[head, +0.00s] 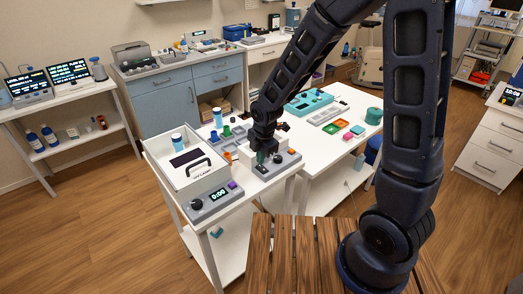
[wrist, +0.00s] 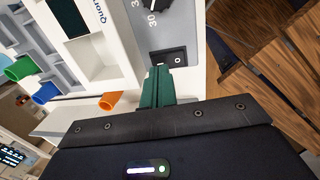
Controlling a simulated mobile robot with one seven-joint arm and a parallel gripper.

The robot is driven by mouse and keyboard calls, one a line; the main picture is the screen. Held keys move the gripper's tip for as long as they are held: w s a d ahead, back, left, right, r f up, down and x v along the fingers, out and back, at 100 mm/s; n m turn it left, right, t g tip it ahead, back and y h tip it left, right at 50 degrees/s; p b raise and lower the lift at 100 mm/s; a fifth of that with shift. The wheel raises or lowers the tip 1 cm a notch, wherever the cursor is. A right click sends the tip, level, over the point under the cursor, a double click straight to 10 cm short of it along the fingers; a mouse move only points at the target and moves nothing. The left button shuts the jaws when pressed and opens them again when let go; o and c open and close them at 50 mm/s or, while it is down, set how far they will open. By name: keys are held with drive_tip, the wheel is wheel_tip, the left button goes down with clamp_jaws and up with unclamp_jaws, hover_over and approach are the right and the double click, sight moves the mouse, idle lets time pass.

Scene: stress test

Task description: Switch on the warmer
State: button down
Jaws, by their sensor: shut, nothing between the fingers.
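The warmer is a grey and white unit (head: 284,164) on the white table in the head view, partly hidden by my arm. In the wrist view its grey front panel (wrist: 195,25) carries a black dial (wrist: 158,4) with numbers and a black rocker switch (wrist: 175,57) in a pale frame. In the head view my gripper (head: 261,157) points down over the front of the warmer.
A white box unit (head: 165,150) with a handle and a display reading 0:00 stands left of the warmer. Blue, green and orange cups (wrist: 45,92) are beside the warmer in the wrist view. A teal device (head: 308,103) and small colored trays lie farther back right.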

drive_tip(key=shift+a+f, duration=0.1)
drive_tip(key=shift+f, duration=0.65)
drive_tip(key=shift+w, duration=0.1)
drive_tip(key=shift+f+g, duration=0.2)
drive_tip(key=shift+g, duration=0.1)
drive_tip(key=shift+s+d+r, duration=0.15)
drive_tip(key=shift+s+d, duration=0.35)
drive_tip(key=shift+s, duration=0.05)
drive_tip(key=shift+r, duration=0.1)
wheel_tip(320, 180, up, 14)
drive_tip(key=s+d, duration=0.1)
drive_tip(key=shift+s+d, duration=0.2)
idle(0.5)
